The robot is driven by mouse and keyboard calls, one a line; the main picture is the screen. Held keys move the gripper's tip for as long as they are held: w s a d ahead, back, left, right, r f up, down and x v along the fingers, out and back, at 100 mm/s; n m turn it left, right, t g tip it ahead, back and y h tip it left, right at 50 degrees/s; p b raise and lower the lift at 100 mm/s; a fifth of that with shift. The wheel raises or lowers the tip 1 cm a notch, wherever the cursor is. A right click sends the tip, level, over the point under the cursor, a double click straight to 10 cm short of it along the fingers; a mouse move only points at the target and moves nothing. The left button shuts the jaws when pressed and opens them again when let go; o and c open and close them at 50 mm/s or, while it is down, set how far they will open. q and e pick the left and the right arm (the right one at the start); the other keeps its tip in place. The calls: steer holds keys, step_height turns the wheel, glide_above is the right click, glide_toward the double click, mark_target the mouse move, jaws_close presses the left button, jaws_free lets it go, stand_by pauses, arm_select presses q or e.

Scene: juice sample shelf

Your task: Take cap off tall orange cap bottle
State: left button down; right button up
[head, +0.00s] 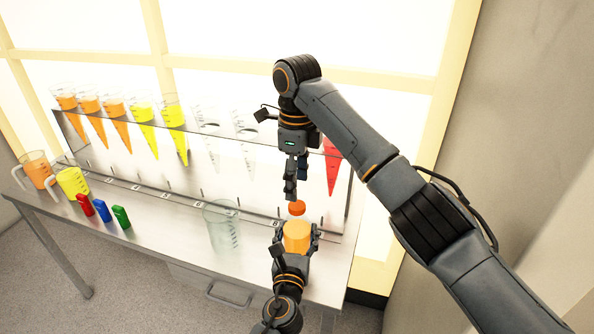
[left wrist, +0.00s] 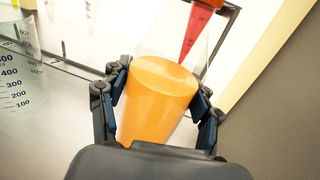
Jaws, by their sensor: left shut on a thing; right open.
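The tall orange cap bottle (head: 297,238) stands at the right end of the table, with orange contents low in a clear body. Its orange cap (head: 296,208) shows above it; the clear part between is faint, so I cannot tell if the cap is seated or loose. My left gripper (head: 296,236) is shut around the bottle's orange lower part. My right gripper (head: 296,185) is open, pointing down just above the cap.
A rack (head: 225,160) behind holds several cone-shaped vessels, including a red one (head: 332,168) near my right gripper. A clear beaker (head: 222,228) stands left of the bottle. Red, blue and green items (head: 102,210) and orange and yellow jugs (head: 73,183) stand further left.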

mark_target(297, 205)
step_height(297, 205, down, 6)
steer(key=shift+r, duration=0.15)
steer(key=shift+c, duration=0.4)
